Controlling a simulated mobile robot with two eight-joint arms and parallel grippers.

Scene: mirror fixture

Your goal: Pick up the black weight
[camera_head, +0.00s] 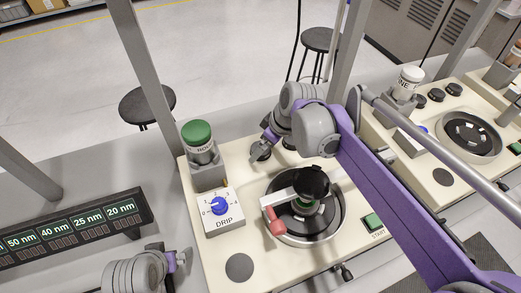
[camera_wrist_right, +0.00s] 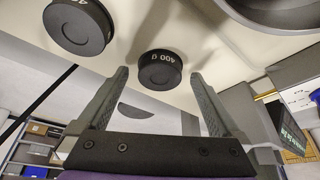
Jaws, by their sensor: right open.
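A black round weight (camera_wrist_right: 160,74) marked 400 sits on the cream panel in the right wrist view, between and just beyond the tips of my right gripper (camera_wrist_right: 158,82). The jaws are open and empty, with a gap on both sides of the weight. A second black weight (camera_wrist_right: 77,27) sits to the left, outside the jaws. In the head view my right gripper (camera_head: 264,142) is over the panel's far edge, at a dark weight (camera_head: 260,153) it partly hides. My left gripper (camera_head: 181,258) is at the lower left, away from the weights; its jaws are unclear.
The cream bench panel (camera_head: 220,265) holds a green-capped bottle (camera_head: 198,140), a DRIP dial (camera_head: 222,210), a round spinner bowl (camera_head: 340,225) under a black-headed arm with a red handle, and a START button (camera_head: 372,222). A grey post (camera_head: 145,80) rises behind.

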